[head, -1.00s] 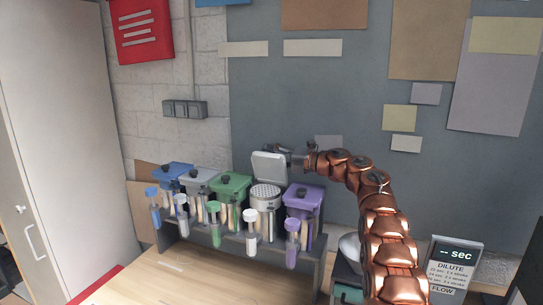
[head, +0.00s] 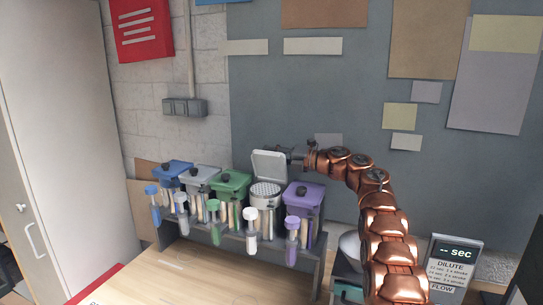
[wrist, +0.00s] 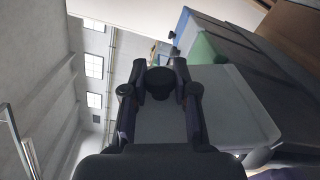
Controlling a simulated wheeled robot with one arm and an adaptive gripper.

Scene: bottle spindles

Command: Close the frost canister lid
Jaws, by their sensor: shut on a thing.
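The frost canister (head: 265,201) is the white one, second from the right in the row on the rack. Its white lid (head: 269,165) stands open, tilted up at the back of the canister, so the perforated top beneath is exposed. My gripper (head: 288,153) is behind the lid at its upper right, its fingers mostly hidden in the head view. In the wrist view, my gripper (wrist: 160,70) has its two fingers on either side of the dark lid knob (wrist: 160,82), shut on it. The pale lid face (wrist: 228,105) fills the area around and right of the fingers.
Purple (head: 302,195), green (head: 231,186), grey (head: 201,179) and blue (head: 172,173) canisters share the rack, their lids down. Several capped spindles hang along the rack's front. A wall (head: 300,90) stands close behind. The wooden table (head: 200,275) is clear in front.

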